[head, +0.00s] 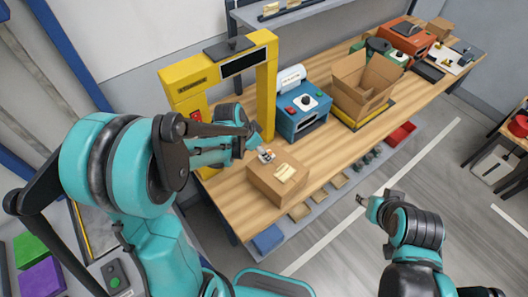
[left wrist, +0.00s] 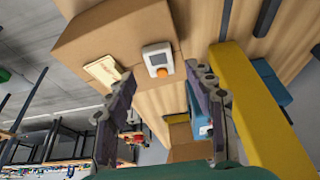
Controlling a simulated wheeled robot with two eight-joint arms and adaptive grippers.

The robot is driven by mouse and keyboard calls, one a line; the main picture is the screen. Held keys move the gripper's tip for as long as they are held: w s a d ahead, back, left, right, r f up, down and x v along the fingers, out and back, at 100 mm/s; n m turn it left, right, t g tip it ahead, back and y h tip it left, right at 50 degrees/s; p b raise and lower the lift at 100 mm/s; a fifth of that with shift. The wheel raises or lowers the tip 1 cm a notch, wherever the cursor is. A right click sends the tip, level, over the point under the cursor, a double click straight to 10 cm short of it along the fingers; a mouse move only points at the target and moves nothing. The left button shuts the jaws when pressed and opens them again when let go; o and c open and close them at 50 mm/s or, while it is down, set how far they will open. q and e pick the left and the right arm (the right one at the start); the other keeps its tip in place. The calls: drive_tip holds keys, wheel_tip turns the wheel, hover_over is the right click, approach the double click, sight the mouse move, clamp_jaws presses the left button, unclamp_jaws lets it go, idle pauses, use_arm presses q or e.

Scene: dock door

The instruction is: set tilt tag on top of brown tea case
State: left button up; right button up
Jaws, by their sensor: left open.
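The brown tea case (head: 268,187) stands on the near side of the wooden bench; its cardboard also shows in the left wrist view (left wrist: 110,30). A small white device with a grey screen and an orange button, seemingly the tilt tag (head: 266,156), appears to lie on the case's top near its back edge; the left wrist view shows it clearly (left wrist: 158,58). A tan piece (head: 285,173) lies beside it on the top. My left gripper (head: 256,138) is open and empty just behind the tag, apart from it (left wrist: 165,105). My right gripper (head: 363,200) hangs over the floor, its jaws unclear.
A yellow gantry frame (head: 265,100) stands close behind my left gripper. A blue device (head: 303,112), an open cardboard box (head: 362,88) and an orange machine (head: 408,38) stand along the bench. Red and tan trays lie on the lower shelf.

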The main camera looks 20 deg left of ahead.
use_arm(q)
drive_tip(key=s+a+r+n+t+y+p, duration=0.1)
drive_tip(key=s+r+n+t+y, duration=0.1)
drive_tip(key=s+r+n, duration=0.5)
drive_tip(key=s+r+t, duration=0.1)
drive_tip(key=s+r, duration=0.5)
drive_tip(key=s, duration=0.2)
drive_tip(key=shift+s+a+r+n+t+y, duration=0.2)
drive_tip(key=shift+s+a+n+t+y, duration=0.1)
drive_tip(key=shift+s+a+t+y, duration=0.1)
wheel_tip(320, 180, down, 16)
drive_tip(key=b, duration=1.5)
drive_tip(key=shift+r, duration=0.2)
